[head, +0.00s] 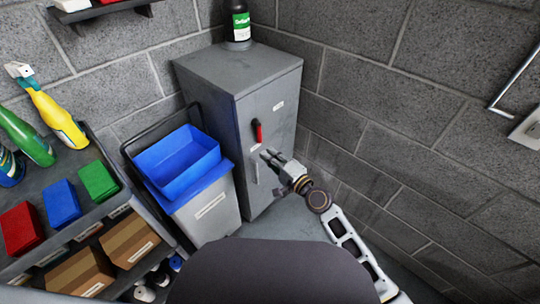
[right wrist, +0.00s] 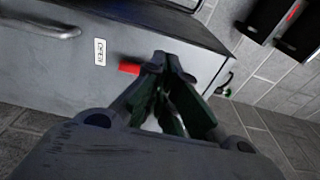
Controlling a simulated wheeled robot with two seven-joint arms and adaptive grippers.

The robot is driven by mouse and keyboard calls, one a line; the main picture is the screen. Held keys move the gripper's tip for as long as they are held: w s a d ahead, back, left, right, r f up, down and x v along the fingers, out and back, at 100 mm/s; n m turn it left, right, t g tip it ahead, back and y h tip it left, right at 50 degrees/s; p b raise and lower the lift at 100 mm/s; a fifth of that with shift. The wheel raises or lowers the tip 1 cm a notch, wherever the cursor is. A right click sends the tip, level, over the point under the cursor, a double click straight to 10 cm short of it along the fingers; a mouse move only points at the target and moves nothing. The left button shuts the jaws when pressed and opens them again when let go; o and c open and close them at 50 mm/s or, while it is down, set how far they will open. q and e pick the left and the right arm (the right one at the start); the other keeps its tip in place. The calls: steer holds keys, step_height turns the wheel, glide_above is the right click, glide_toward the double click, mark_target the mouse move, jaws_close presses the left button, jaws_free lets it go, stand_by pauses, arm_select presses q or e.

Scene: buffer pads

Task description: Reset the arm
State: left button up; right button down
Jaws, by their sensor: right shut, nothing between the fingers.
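My right gripper (head: 271,157) is in front of the door of a grey metal cabinet (head: 217,72), close to a red handle (head: 258,131) on that door. In the right wrist view my right gripper (right wrist: 172,65) has its fingertips together with nothing between them. The red handle (right wrist: 129,68) shows just left of the fingertips there; whether they touch it I cannot tell. The cabinet door looks shut. My left gripper is in neither view.
A dark bottle with a green label (head: 239,22) stands on the cabinet. A grey bin (head: 212,213) with a blue tray (head: 183,160) stands left of it. A shelf unit (head: 120,200) with spray bottles and coloured boxes is at left. Block walls close the corner.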

stand_by(0.5)
steer(key=s+f+n+g+h, duration=0.1)
steer(key=s+f+n+g, duration=0.3)
steer(key=f+n, duration=0.5)
steer(key=s+d+f+n+g+h, duration=0.3)
steer(key=d+f+h, duration=0.5)
steer(key=d+f, duration=0.75)
arm_select(q)
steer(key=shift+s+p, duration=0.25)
steer(key=shift+p, duration=0.45)
arm_select(e)
steer(key=s+d+f+g+h, duration=0.1)
steer(key=s+d+f+g, duration=0.1)
steer(key=s+f, duration=0.5)
steer(key=s+d+f+g+h, duration=0.1)
steer(key=s+d+f, duration=0.4)
steer(key=s, duration=0.8)
step_height(320, 180, down, 2)
steer(key=shift+s+d+g+h, duration=0.25)
steer(key=shift+s+g+h, duration=0.1)
steer(key=shift+g, duration=0.25)
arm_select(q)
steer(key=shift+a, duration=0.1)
arm_select(e)
steer(key=shift+s, duration=0.1)
